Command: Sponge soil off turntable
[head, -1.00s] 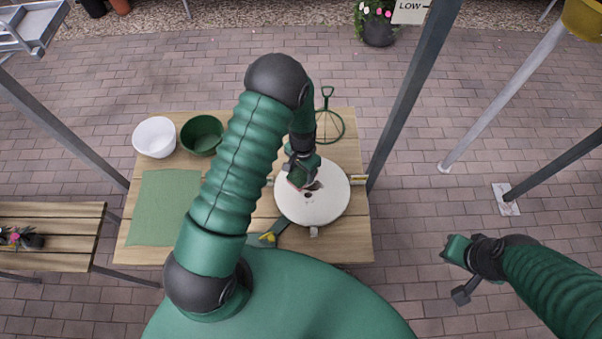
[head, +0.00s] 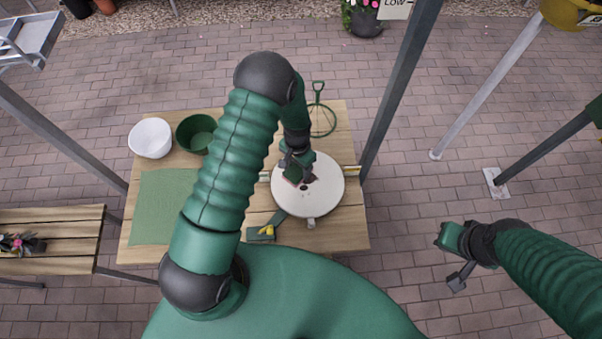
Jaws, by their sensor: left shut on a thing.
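The turntable (head: 325,193) is a round, cream-white disc on the wooden table. A small dark patch of soil (head: 304,187) shows near its middle, close to my gripper. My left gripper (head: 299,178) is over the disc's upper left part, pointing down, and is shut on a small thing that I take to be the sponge. The sponge is mostly hidden by the gripper, and I cannot tell whether it touches the disc. My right gripper (head: 447,238) hangs over the paving right of the table, away from the turntable. Its jaws are too small to read.
On the table (head: 345,235) are a white bowl (head: 151,138), a green bowl (head: 197,133), a green mat (head: 160,205), a green wire hoop (head: 319,120) and a yellow-and-dark tool (head: 262,233). A grey post (head: 400,90) stands at the table's right edge. Open paving lies beyond.

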